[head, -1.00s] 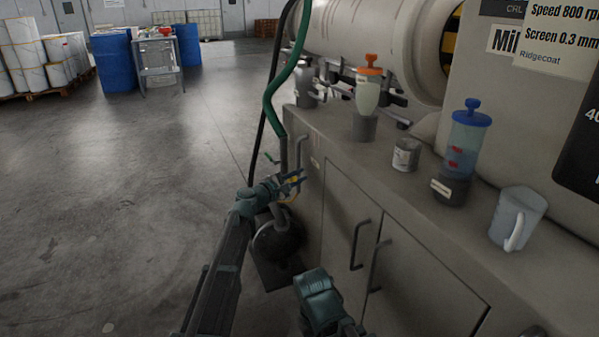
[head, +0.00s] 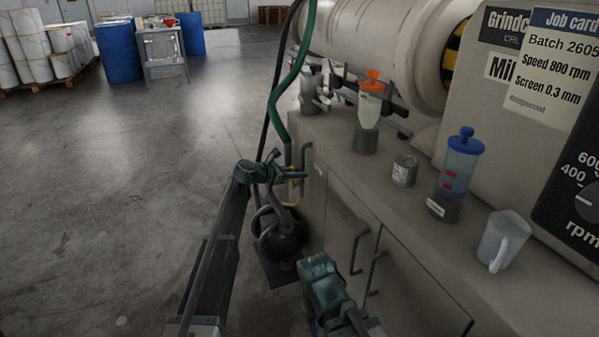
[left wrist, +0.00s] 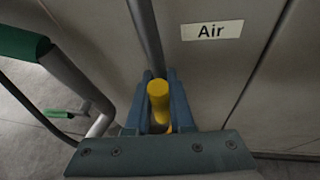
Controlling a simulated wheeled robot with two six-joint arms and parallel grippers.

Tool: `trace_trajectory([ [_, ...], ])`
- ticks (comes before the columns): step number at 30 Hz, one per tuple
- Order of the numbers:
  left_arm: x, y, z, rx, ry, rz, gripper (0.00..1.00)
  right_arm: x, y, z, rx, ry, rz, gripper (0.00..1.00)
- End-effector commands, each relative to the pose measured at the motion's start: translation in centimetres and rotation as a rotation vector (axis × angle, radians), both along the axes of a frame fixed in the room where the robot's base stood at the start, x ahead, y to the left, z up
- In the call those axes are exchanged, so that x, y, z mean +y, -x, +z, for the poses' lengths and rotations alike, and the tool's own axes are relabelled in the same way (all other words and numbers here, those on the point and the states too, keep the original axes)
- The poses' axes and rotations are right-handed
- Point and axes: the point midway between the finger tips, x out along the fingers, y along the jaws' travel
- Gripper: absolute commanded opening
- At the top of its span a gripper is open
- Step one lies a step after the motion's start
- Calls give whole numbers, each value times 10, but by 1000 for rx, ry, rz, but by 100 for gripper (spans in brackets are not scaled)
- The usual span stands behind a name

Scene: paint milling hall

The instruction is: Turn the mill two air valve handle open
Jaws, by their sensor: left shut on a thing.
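The yellow air valve handle (left wrist: 158,100) stands between the two jaws of my left gripper (left wrist: 153,110) in the left wrist view. A grey pipe (left wrist: 146,35) runs up behind it, beside a white label reading "Air" (left wrist: 212,30) on the cabinet. In the head view my left gripper (head: 291,175) is at the pipes on the cabinet's near left corner, shut on the handle, which is mostly hidden there. My right arm's teal end (head: 320,280) is low in front of the cabinet doors. Its fingertips are hidden.
A dark round vessel (head: 280,235) stands below. The cabinet top (head: 335,140) holds cups and bottles. Open floor (head: 110,210) lies to the left.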

Motion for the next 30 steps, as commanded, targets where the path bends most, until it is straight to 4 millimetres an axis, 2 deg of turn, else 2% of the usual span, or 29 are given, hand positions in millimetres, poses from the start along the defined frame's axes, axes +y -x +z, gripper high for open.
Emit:
trace_trajectory([
  [10,4,-7,0,111,41,1,0,0,0,6,0,1,-2,50],
  [26,4,-7,0,130,49,2,0,0,0,7,-1,1,-2,50],
  [27,4,-7,0,130,50,2,24,0,0,7,-1,1,-2,50],
  [30,4,-7,0,130,50,2,42,0,0,7,-1,1,-2,50],
])
